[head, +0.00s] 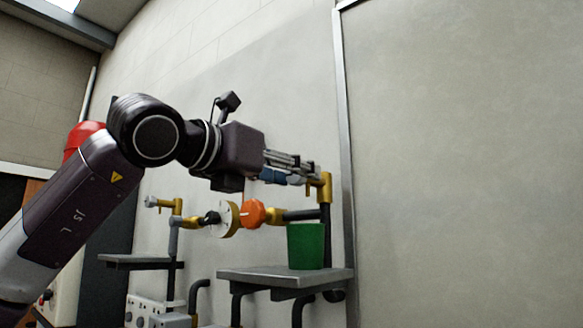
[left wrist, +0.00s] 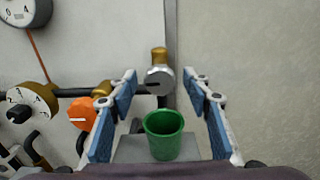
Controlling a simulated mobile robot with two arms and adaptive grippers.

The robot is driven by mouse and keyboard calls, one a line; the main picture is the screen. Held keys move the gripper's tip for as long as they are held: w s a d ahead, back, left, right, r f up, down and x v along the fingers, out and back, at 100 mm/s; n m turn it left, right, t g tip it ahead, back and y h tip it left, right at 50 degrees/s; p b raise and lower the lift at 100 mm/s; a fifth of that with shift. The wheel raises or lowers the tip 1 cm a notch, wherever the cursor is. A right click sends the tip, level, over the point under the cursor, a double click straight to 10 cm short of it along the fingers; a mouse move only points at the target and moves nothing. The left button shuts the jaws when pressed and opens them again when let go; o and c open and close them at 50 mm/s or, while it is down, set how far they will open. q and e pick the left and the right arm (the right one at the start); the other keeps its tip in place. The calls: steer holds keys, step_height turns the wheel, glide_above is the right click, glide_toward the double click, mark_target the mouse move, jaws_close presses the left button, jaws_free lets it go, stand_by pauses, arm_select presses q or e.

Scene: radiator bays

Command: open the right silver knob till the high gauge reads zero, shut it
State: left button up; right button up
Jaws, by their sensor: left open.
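The right silver knob (left wrist: 158,81) sits on a brass fitting (left wrist: 159,55) in the left wrist view, with a dark slot across its face. My left gripper (head: 306,174) is open, and its two blue-padded fingers (left wrist: 160,77) appear on either side of the knob in the left wrist view. I cannot tell how far the tips are from it. In the head view the fingers hide most of the knob, and the brass fitting (head: 325,188) shows beside them. A white gauge (left wrist: 24,10) is cut off at the upper left; its needle is not readable. My right gripper is out of view.
A green cup (head: 306,247) stands on a grey shelf (head: 262,275) below the knob. An orange knob (head: 252,213) and a numbered dial (head: 229,219) sit on the pipe to the left. Another silver knob (head: 151,201) is further left. A metal wall edge (head: 344,150) runs close on the right.

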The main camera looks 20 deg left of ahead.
arm_select(q)
steer(key=shift+s+a, duration=0.1)
steer(key=c, duration=1.2)
steer(key=shift+o, duration=0.2)
steer(key=shift+m, duration=0.3)
steer(key=shift+r+m+p, duration=0.1)
steer(key=shift+m+p, duration=0.85)
steer(key=shift+m, duration=5.45)
